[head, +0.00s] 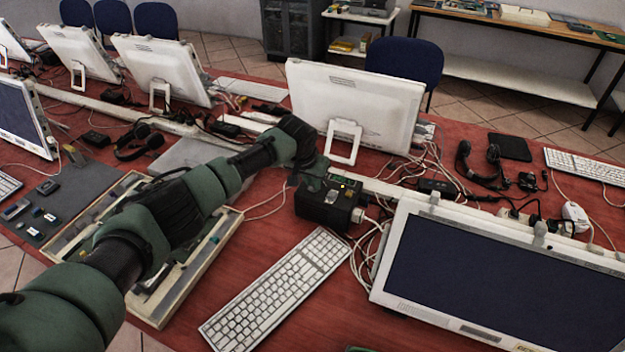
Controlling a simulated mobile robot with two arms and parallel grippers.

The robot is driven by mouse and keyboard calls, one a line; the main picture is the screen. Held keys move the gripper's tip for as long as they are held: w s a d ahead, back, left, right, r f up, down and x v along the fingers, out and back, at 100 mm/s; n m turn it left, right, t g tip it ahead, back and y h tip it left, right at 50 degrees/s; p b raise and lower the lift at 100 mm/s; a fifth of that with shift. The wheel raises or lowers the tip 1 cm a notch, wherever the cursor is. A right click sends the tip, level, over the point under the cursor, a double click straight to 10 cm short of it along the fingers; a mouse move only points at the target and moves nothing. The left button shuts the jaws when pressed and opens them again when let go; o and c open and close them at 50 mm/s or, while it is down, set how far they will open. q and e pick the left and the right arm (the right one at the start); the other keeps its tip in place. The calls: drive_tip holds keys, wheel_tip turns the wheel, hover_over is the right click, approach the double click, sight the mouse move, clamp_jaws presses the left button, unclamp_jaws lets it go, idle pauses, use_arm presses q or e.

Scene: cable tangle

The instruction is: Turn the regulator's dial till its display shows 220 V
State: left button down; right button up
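The regulator (324,207) is a black box on the red table, just behind the white keyboard in the middle of the head view. A small greenish display shows on its upper side, too small to read. My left arm reaches in from the left, and its gripper (312,176) is at the regulator's top left. The dial is not clearly visible; the gripper may cover it. I cannot tell whether the fingers are open, shut or touching the dial. My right gripper is not in view.
A white plug and cables (358,216) are at the regulator's right side. A white monitor (355,100) stands behind it, and another monitor (500,275) stands at the front right. The keyboard (275,290) lies in front. A wooden tray (215,245) lies under my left arm.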

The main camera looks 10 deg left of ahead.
use_arm(q)
drive_tip(key=shift+d+r+n+p, duration=0.15)
drive_tip(key=shift+n+p, duration=0.65)
drive_tip(key=shift+p, duration=0.05)
drive_tip(key=shift+d+n+y+p, duration=0.1)
drive_tip(key=shift+n+y+p, duration=0.55)
drive_tip(key=shift+n, duration=0.45)
drive_tip(key=shift+d+n+y, duration=0.1)
drive_tip(key=shift+n+y, duration=0.35)
drive_tip(key=shift+n, duration=0.65)
drive_tip(key=shift+w+n+g+y+b, duration=0.1)
drive_tip(key=shift+n+g+y+b, duration=0.25)
drive_tip(key=shift+n, duration=0.55)
drive_tip(key=c, duration=1.4)
unclamp_jaws()
drive_tip(key=shift+c, duration=0.2)
